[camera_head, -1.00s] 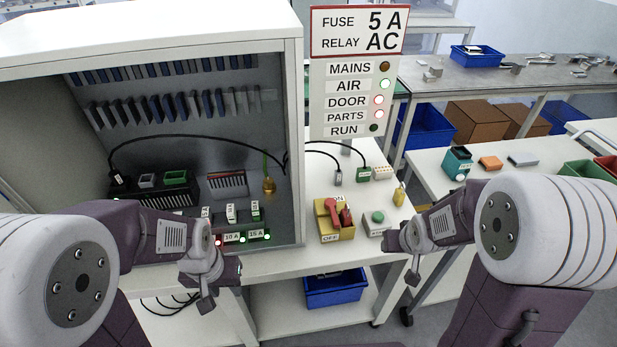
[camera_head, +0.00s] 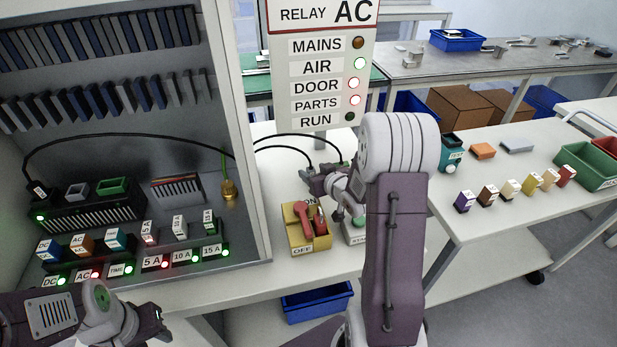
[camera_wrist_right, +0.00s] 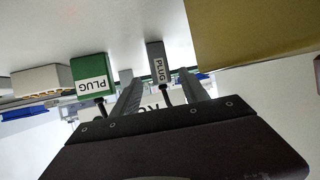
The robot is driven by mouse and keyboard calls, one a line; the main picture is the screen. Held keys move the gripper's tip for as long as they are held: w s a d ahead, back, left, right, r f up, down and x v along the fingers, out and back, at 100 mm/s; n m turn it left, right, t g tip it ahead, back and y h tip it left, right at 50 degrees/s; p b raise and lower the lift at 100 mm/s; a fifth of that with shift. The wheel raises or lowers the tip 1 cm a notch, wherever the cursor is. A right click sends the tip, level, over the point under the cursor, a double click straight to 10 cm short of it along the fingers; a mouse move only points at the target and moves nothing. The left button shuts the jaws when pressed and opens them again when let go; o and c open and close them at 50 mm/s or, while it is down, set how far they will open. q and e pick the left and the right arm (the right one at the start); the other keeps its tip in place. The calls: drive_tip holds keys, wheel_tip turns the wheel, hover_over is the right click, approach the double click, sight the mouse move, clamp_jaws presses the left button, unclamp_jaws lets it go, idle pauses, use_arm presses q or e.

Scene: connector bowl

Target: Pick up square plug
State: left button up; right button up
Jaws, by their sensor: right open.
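The grey plug (camera_wrist_right: 157,62), labelled PLUG, has a square-cut body and stands on the white bench with a black cable. In the right wrist view it lies between the fingers of my right gripper (camera_wrist_right: 161,92), which is open; I cannot tell whether they touch it. In the head view my right gripper (camera_head: 314,180) hides most of the plug at the cable's end. A green plug (camera_wrist_right: 90,78), also labelled PLUG, stands beside it, outside the fingers. My left gripper (camera_head: 150,322) is low at the left; its jaws are not clear.
The yellow switch block (camera_head: 297,236) with red levers stands just in front of my right gripper. The cabinet holds a grey square socket (camera_head: 77,191) and a green socket (camera_head: 112,187). A sign post (camera_head: 318,95) rises behind. Coloured blocks stand on the right table (camera_head: 450,185).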

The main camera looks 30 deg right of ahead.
sight(307, 168)
drive_tip(key=x, duration=0.5)
drive_tip(key=shift+w+f+b, duration=0.1)
drive_tip(key=shift+w+b, duration=0.05)
drive_tip(key=shift+b, duration=0.2)
drive_tip(key=shift+c, duration=0.5)
clamp_jaws()
